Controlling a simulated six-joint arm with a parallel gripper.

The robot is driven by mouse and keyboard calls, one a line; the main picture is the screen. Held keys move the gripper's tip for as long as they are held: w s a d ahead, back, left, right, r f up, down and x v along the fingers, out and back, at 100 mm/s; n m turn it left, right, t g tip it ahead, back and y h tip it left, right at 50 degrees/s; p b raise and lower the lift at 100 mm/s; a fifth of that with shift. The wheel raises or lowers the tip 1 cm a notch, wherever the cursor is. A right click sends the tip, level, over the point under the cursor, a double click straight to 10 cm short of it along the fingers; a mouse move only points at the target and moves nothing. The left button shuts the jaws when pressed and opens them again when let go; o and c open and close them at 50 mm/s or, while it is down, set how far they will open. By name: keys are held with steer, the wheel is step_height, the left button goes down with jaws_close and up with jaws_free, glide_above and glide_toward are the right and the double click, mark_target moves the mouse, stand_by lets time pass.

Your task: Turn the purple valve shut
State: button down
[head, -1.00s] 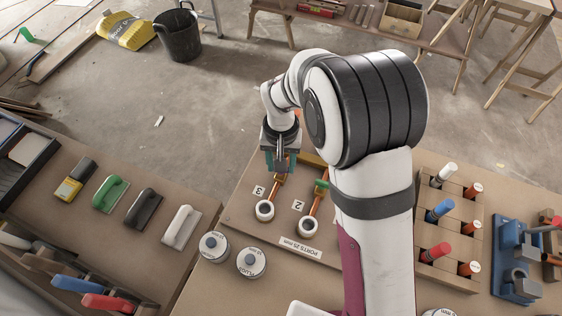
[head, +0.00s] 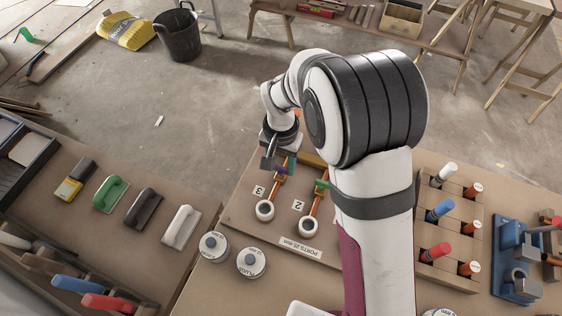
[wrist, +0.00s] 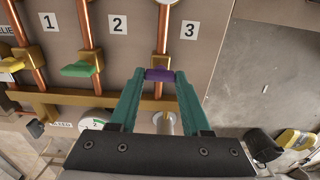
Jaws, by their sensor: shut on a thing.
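The purple valve handle (wrist: 158,75) sits on the copper pipe by label 3 and lies across that pipe in the wrist view. My gripper (wrist: 160,77) has its teal fingertips shut on the handle's two ends. In the head view a bit of the purple handle (head: 282,170) shows beside my gripper (head: 284,168), at the far end of pipe 3. The wrist hides part of the valve there.
A green valve handle (wrist: 77,70) on pipe 2 is close beside, and a yellow handle (wrist: 10,65) is on pipe 1. A brass-coloured rail (wrist: 65,99) runs along the pipe ends. Two round tins (head: 251,262) stand at the board's front left.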

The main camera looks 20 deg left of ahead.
mark_target(281, 167)
steer(key=shift+c, duration=1.8)
jaws_free()
step_height(281, 167, up, 16)
steer(key=shift+f, duration=0.1)
steer(key=s+d+r+m+y, duration=0.15)
steer(key=s+d, duration=0.25)
steer(key=d, duration=0.4)
steer(key=s+d+r+m+h, duration=0.1)
steer(key=s+d+m, duration=0.1)
steer(key=s+d, duration=0.45)
steer(key=s+d+f+m+y, duration=0.1)
steer(key=s+d+f+m, duration=0.1)
steer(key=s+d, duration=0.4)
steer(key=s+f, duration=0.1)
steer(key=s, duration=0.2)
steer(key=shift+d, duration=0.3)
